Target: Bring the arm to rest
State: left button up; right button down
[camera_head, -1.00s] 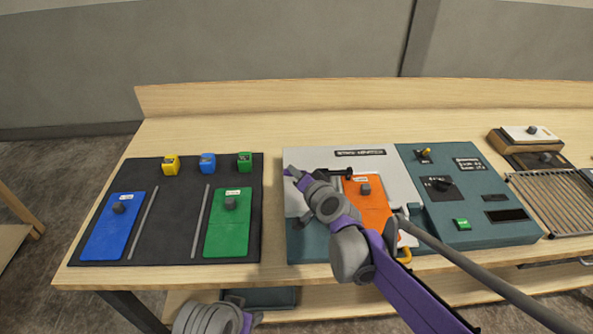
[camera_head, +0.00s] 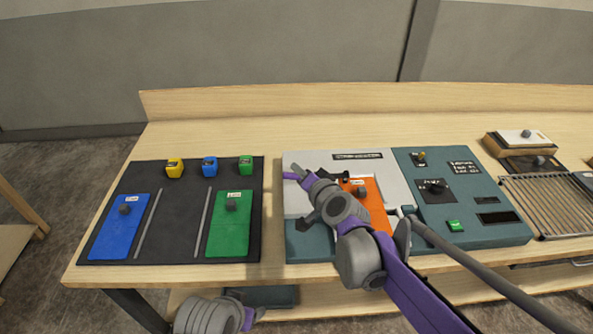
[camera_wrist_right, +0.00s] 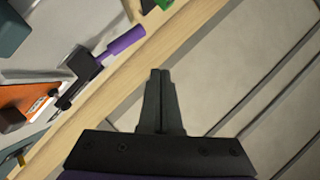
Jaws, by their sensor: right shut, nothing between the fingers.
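In the right wrist view my right gripper (camera_wrist_right: 160,78) is shut with its two dark fingers together and nothing between them. Pale floor shows behind the fingertips, beside the wooden bench edge. In the head view my right arm reaches in from the lower right across the console; its fingertips are hard to pick out there. Grey and purple parts of my left arm show at the bottom edge, but its gripper is not seen. The console (camera_head: 480,230) has an orange panel (camera_head: 374,194), which my right arm partly covers.
A dark mat (camera_head: 180,220) with a blue panel (camera_head: 118,235) and a green panel (camera_head: 231,235) lies left. Yellow, blue and green blocks stand along its back. A slatted rack (camera_head: 550,205) is at right. Bare wood separates mat and console. A purple-handled item (camera_wrist_right: 122,42) lies near the edge.

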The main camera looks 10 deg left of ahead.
jog(key=s+d+r, duration=0.2)
jog(key=s+r, duration=0.1)
jog(key=s, duration=0.3)
jog(key=shift+s, duration=0.15)
jog(key=s+d+f+n+g+h, duration=0.1)
jog(key=s+d+f+g+h, duration=0.1)
jog(key=s+d+f, duration=0.3)
jog(key=s+d+f+n+g+h, duration=0.1)
jog(key=s+d+f+h, duration=0.3)
jog(key=s+d, duration=0.6)
jog(key=s+d+f+n+g+h, duration=0.1)
jog(key=s+d+f+g+h, duration=0.1)
jog(key=s+d+f, duration=0.6)
jog(key=d+g, duration=0.1)
jog(key=d, duration=0.4)
jog(key=shift+s+f+h, duration=0.25)
jog(key=shift+h, duration=0.15)
